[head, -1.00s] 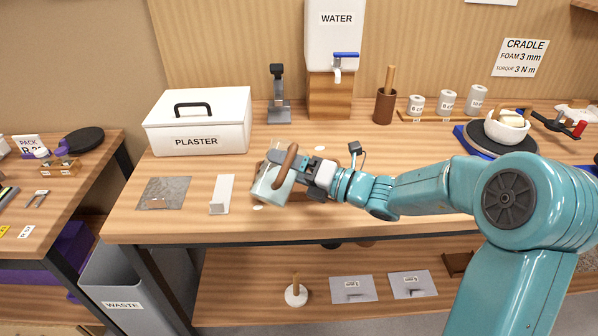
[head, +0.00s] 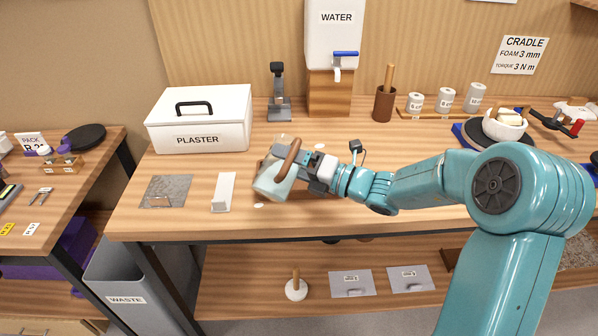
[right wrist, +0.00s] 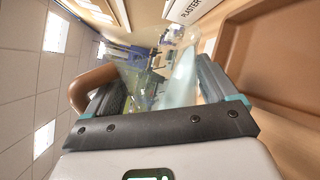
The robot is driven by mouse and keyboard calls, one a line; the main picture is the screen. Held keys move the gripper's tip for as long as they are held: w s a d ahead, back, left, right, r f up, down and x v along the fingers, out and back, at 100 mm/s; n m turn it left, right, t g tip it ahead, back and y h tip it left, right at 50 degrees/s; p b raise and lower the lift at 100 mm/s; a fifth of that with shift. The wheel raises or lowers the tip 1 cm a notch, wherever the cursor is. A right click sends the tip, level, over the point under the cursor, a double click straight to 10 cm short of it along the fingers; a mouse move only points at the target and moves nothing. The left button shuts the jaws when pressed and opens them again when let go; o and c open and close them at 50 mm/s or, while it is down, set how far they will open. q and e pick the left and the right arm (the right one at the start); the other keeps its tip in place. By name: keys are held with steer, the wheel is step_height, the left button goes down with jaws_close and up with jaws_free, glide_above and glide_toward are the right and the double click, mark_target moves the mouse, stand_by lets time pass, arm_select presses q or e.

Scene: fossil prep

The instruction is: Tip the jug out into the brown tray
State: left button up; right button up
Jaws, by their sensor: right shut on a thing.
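The jug (head: 272,187) is clear, with a brown handle (head: 288,158) and a pale content in it. It is tilted well over in the air above the table. My right gripper (head: 303,168) is shut on the jug. In the right wrist view the jug's clear body (right wrist: 165,75) sits between the two fingers (right wrist: 160,95). The brown tray (right wrist: 285,65) fills the right side of that view, beside and below the jug. In the head view the jug and gripper hide most of the tray. I cannot see a stream leaving the jug. My left gripper is not in view.
A white plaster box (head: 199,120) stands behind left, with a grey mat (head: 166,191) and a white angled piece (head: 223,192) in front of it. The water tank (head: 334,40) is behind. A mortar-like brown cup (head: 384,105) stands right of it.

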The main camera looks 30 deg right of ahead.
steer(key=shift+d+r+m+p, duration=0.1)
steer(key=shift+r+m+p, duration=0.35)
steer(key=shift+p, duration=0.75)
steer(key=shift+f, duration=0.1)
steer(key=shift+w+d+r+m+p, duration=0.15)
steer(key=shift+r+m+p, duration=0.15)
steer(key=shift+m+p, duration=1)
steer(key=shift+n+p, duration=0.25)
steer(key=shift+p, duration=0.2)
steer(key=shift+d+r+m+p, duration=0.3)
steer(key=shift+m+p, duration=0.4)
steer(key=shift+p, duration=0.9)
steer(key=shift+w+a, duration=0.1)
steer(key=shift+r+m+p, duration=0.2)
steer(key=shift+m+p, duration=0.1)
steer(key=shift+p, duration=0.3)
steer(key=shift+w+d+r+m+p, duration=0.1)
steer(key=shift+d+m+p, duration=0.15)
steer(key=shift+m+p, duration=0.5)
steer(key=shift+n+p, duration=0.25)
steer(key=shift+p, duration=0.05)
